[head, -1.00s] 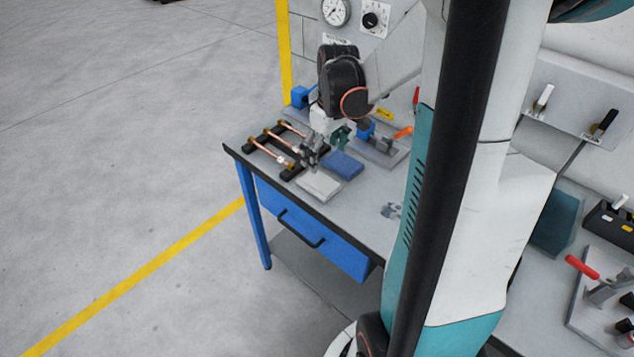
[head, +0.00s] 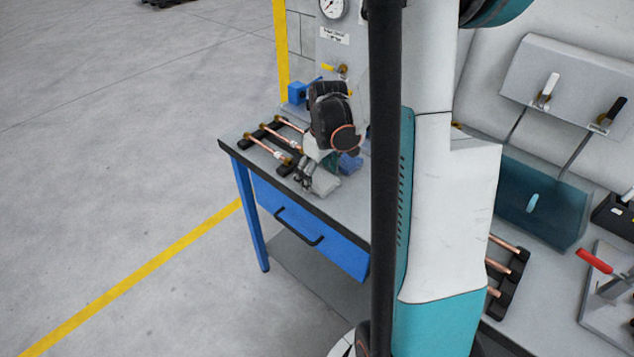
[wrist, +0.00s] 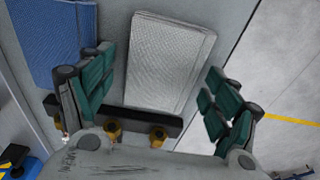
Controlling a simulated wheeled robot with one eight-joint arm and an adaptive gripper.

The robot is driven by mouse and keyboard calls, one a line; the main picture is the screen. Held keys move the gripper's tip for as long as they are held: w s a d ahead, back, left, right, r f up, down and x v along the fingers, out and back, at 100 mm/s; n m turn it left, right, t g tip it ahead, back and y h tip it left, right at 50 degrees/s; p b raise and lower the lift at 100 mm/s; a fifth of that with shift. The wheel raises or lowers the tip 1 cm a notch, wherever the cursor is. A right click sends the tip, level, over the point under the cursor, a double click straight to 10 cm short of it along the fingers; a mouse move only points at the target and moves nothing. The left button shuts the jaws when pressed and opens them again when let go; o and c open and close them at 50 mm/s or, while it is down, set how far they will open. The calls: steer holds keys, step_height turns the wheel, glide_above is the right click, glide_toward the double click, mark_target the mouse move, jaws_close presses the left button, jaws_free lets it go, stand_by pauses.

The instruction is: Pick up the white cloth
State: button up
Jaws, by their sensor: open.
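The white cloth (wrist: 168,62) lies folded flat on the grey bench top, and in the wrist view it sits between and beyond my open fingers. In the head view the white cloth (head: 325,183) is partly hidden behind my gripper. My gripper (head: 306,184) is low over the bench near the cloth's left side. In the wrist view my gripper (wrist: 155,95) has its green-padded fingers spread wide, one on each side of the cloth, with nothing held. I cannot tell the exact height of the fingertips above the cloth.
A blue cloth (wrist: 55,45) lies beside the white one; it also shows in the head view (head: 349,163). Copper tubes (head: 268,147) rest on a black rack at the bench's left end. The bench's front edge (head: 300,210) is close to the white cloth.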

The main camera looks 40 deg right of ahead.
mark_target(318, 177)
steer(key=shift+c, duration=0.6)
steer(key=c, duration=0.9)
steer(key=shift+r, duration=0.15)
step_height(318, 177, up, 20)
steer(key=p, duration=0.6)
